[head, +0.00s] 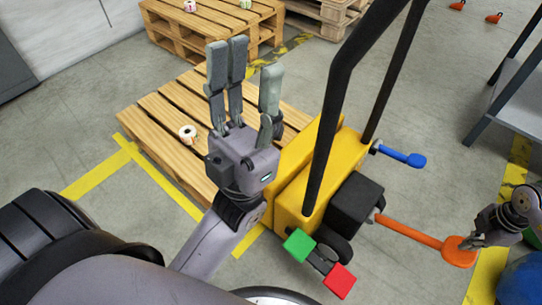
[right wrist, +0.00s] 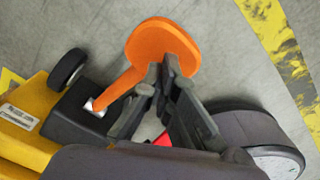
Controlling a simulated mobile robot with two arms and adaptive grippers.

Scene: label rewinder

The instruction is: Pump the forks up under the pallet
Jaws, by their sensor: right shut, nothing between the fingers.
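The yellow pallet truck (head: 292,185) stands against the near pallet (head: 165,115). Its forks are hidden under the pallet's boards. An orange pedal (head: 410,230) with a round pad sticks out to the right of the truck. It also shows in the right wrist view (right wrist: 165,45). My right gripper (head: 470,242) is shut and empty, its fingertips at the round pad; I cannot tell whether they touch it. My left gripper (head: 252,62) is open and empty, fingers pointing up, in front of the pallet in the head view.
A blue lever (head: 402,155) sticks out behind the orange pedal. Green (head: 299,245) and red (head: 340,281) pads sit at the truck's near end. A label roll (head: 188,134) lies on the near pallet. A grey table (head: 515,90) stands at right.

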